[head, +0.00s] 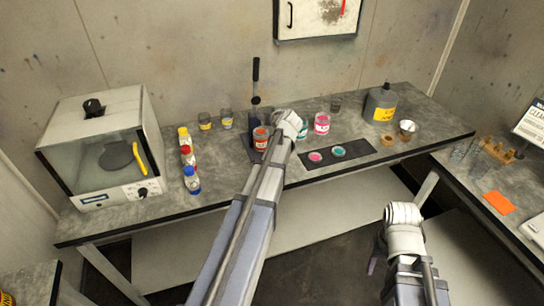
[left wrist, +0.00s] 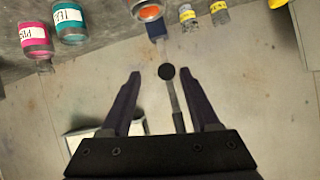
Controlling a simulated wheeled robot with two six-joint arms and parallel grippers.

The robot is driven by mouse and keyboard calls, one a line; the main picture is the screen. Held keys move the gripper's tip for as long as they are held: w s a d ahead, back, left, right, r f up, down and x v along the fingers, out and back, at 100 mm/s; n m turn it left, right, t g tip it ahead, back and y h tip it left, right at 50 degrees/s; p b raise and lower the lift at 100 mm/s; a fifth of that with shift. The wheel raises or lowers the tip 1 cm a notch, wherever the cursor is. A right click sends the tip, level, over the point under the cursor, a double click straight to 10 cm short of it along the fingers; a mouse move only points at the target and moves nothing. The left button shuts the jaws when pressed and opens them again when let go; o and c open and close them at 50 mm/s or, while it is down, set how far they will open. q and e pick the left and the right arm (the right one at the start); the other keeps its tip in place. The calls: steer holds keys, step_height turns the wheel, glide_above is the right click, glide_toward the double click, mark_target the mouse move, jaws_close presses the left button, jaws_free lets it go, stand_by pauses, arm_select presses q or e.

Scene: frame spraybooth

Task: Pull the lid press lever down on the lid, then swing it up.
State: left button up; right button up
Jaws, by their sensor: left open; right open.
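The lid press (head: 254,112) stands on the bench against the back wall, its lever (head: 255,70) upright with a dark grip. An orange jar (head: 261,139) sits at its base, partly hidden by my left arm; whether its lid is seated cannot be told. In the left wrist view the lever's round black knob (left wrist: 166,72) and rod show between the fingers of my left gripper (left wrist: 161,74), which is open and not closed on it. In the head view my left wrist hides that gripper. My right gripper (head: 373,262) hangs open and empty in front of the bench, mostly hidden.
A pink jar (head: 322,124) and a teal jar (head: 303,130) stand right of the press. A black mat (head: 350,151) holds two lids. Small jars (head: 205,122) and colour-capped bottles (head: 191,180) stand left, beside a glass-fronted oven (head: 100,150). A grey jug (head: 380,103) stands right.

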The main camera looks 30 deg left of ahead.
arm_select(q)
step_height(320, 180, down, 12)
steer(key=s+d+t+y+b, duration=0.2)
steer(key=t+y+b, duration=0.2)
steer(key=b, duration=1.7)
steer(key=shift+d+b, duration=0.3)
steer(key=shift+d, duration=0.05)
steer(key=shift+s, duration=0.15)
steer(key=s+d+f+g+p, duration=0.1)
steer(key=d, duration=0.1)
steer(key=s+d+f+g+h+p, duration=0.1)
steer(key=d, duration=0.2)
steer(key=s+d+f+p, duration=0.1)
steer(key=s+d, duration=0.1)
steer(key=shift+s+d+g, duration=0.1)
steer(key=shift+d+g, duration=0.05)
steer(key=shift+g, duration=0.25)
steer(key=s+d+f+m+g+h+p, duration=0.2)
steer(key=s+d+f+m+g+h, duration=0.1)
steer(key=s+d, duration=0.5)
steer(key=s+d+f+m+g+h+p, duration=0.2)
steer(key=s+d, duration=0.6)
steer(key=d, duration=0.4)
steer(key=s+d+f+m+g+h+p, duration=0.2)
steer(key=s+d+f+m+g+h, duration=0.2)
steer(key=s+d, duration=0.4)
steer(key=d+f+m+h, duration=0.1)
steer(key=d+m+h, duration=0.1)
steer(key=shift+d, duration=0.35)
